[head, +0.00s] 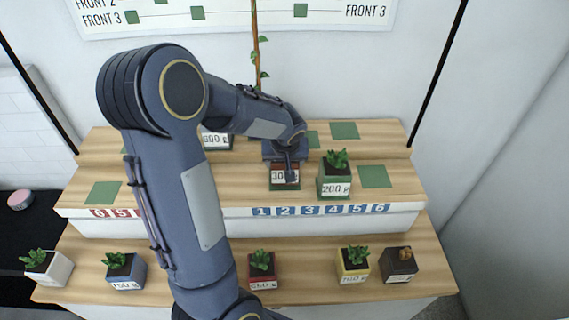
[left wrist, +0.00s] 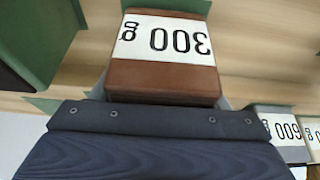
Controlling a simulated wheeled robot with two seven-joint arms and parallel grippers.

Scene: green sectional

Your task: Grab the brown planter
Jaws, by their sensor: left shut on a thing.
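The brown planter (head: 285,165) with a white 300 g label sits at the upper step of the wooden stand, above or on a green square. In the left wrist view the brown planter (left wrist: 163,78) is close up, its label upside down. My left gripper (head: 286,150) reaches it from above and is shut on it. The jaws are mostly hidden by the wrist and the planter. I cannot tell whether its base touches the step. My right gripper is not in view.
A green planter (head: 335,178) labelled 200 g stands close on the right. A 600 g planter (head: 216,140) is behind my arm. Several planters line the lower step, including a red one (head: 262,268) and a dark one (head: 399,264). A vine stake (head: 256,50) rises behind.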

